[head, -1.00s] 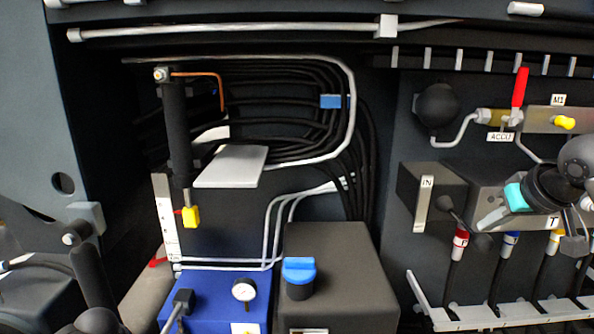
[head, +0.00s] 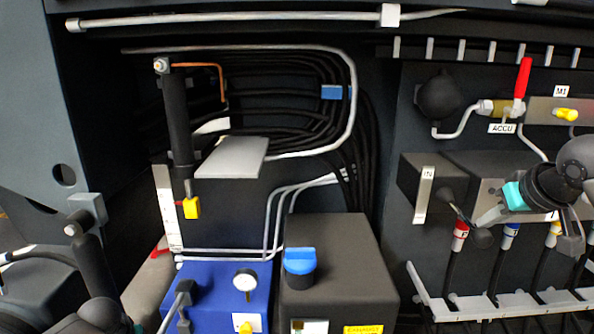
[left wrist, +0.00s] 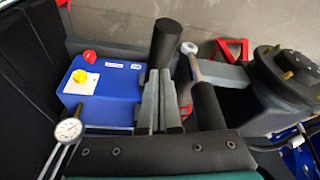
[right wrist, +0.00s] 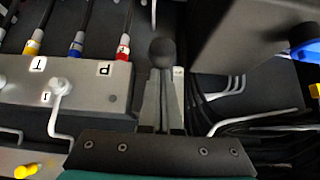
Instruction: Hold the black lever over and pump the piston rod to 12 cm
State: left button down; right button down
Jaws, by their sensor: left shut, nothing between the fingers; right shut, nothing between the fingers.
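The upright black cylinder (head: 177,120) has a short piston rod (head: 188,188) with a yellow end piece (head: 192,208) beside a white scale (head: 167,207); its marks are too small to read. The black lever's knob (head: 482,238) is beside my right gripper (head: 487,217). In the right wrist view, the round knob (right wrist: 162,50) shows just beyond the shut, empty fingers. My left gripper (left wrist: 161,75) is also shut and empty, with a black handle grip (left wrist: 168,40) just beyond its tips; I cannot tell whether they touch.
A blue tank (head: 215,275) carries a gauge (head: 245,281). A dark box with a blue cap (head: 299,262) stands to its right. Red, blue and yellow marked hoses hang below the valve block (head: 490,172). A grey plate (head: 231,157) juts out beside the cylinder.

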aim_at(487, 239)
jog(key=shift+f, duration=2.2)
jog(key=shift+s, duration=0.1)
pick_arm(q)
jog(key=shift+s+r, duration=0.2)
jog(key=shift+s, duration=0.4)
jog(key=shift+s+r, duration=0.2)
jog(key=shift+s, duration=0.45)
jog(key=shift+f, duration=0.1)
